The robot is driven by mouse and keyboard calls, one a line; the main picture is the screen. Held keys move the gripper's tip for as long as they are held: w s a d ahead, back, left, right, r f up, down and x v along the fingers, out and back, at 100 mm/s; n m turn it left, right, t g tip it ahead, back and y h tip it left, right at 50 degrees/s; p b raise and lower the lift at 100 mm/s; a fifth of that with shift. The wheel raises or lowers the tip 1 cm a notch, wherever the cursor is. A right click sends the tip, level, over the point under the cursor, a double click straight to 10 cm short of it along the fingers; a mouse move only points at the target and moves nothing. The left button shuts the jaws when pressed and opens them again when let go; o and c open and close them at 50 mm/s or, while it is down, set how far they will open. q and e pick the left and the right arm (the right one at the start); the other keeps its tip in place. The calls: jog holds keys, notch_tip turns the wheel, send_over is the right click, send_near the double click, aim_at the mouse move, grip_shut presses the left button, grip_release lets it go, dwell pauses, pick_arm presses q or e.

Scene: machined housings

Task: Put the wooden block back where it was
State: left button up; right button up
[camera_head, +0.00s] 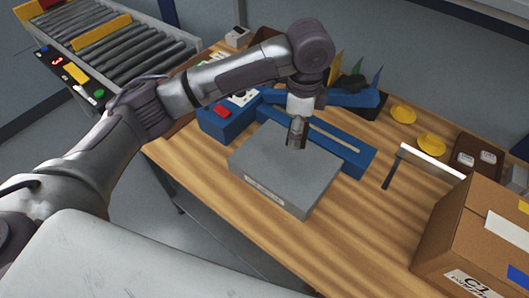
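My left arm reaches in from the left, and my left gripper (297,141) points down over the far part of a grey slab (278,173). The slab has a pale label on its front side and lies on the wooden table (365,235). The gripper's fingers look close together, with a small dark brownish patch beside them. I cannot tell whether that patch is a held thing or part of the gripper, nor whether the fingertips touch the slab. I cannot make out a wooden block for certain. My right gripper is not in view.
A blue fixture (345,148) lies just behind the slab. A blue control box (226,122) stands left of it. Yellow dishes (431,145) are at the back right. A white-topped bracket (424,160) and a cardboard box (475,235) stand right. A roller conveyor (130,55) is far left.

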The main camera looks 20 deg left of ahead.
pick_arm(q)
jog(key=w+d+m, duration=0.2)
jog(key=d+m, duration=0.1)
jog(key=m+p, duration=0.2)
jog(key=p, duration=0.1)
send_over(264, 153)
jog(key=f, duration=0.6)
jog(key=shift+d+f, duration=0.25)
jog(key=shift+d, duration=0.1)
jog(key=shift+a+f, duration=0.25)
jog(key=shift+f+p, duration=0.2)
jog(key=shift+p, duration=0.1)
notch_tip(264, 153, down, 3)
jog(key=shift+a+f+p, duration=0.1)
jog(key=shift+f+p, duration=0.05)
jog(key=shift+p, duration=0.35)
jog(key=shift+f, duration=0.25)
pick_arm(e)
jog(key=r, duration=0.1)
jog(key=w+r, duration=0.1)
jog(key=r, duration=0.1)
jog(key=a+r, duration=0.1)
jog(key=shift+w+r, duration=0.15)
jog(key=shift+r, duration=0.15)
